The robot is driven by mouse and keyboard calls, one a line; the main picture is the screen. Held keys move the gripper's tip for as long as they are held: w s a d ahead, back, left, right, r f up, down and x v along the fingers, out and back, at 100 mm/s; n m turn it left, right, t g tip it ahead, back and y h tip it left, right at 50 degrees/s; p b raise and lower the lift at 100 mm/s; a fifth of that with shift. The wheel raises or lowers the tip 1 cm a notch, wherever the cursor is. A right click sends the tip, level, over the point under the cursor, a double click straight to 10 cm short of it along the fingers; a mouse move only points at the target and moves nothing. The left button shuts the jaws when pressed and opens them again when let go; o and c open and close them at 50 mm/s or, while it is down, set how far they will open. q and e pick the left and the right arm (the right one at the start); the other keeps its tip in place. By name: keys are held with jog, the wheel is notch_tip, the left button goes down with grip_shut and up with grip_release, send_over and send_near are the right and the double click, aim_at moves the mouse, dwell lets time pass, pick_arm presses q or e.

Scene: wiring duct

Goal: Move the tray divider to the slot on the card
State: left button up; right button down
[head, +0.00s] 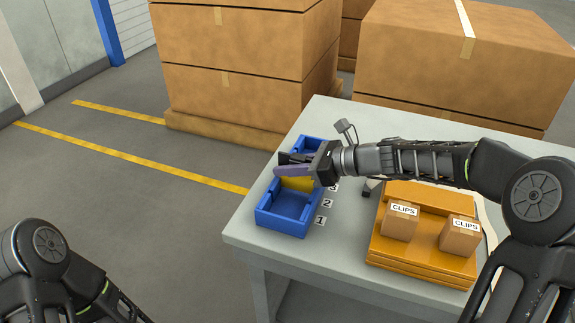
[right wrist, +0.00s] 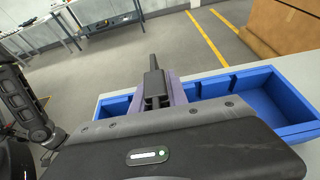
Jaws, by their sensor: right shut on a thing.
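The blue tray (head: 283,228) lies near the left edge of the grey table, with labels 1, 2 and 3 along its right side. My right gripper (head: 288,161) is above its middle, shut on a purple plate (head: 293,171), which I take to be the tray divider. A yellow plate (head: 299,184) shows just below it at the tray; its exact seating is hidden. In the right wrist view the purple plate (right wrist: 177,88) shows on both sides of the black finger, over the tray (right wrist: 289,131). I cannot make out a readable card. My left gripper is out of view.
An orange stand (head: 421,257) with two CLIPS boxes (head: 400,222) (head: 460,238) is right of the tray, beneath my right arm. Large cartons (head: 240,95) stand behind. The front-left table corner is clear.

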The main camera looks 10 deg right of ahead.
jog(key=shift+f, duration=0.5)
jog(key=c, duration=1.2)
grip_release()
jog(key=shift+v, duration=3.95)
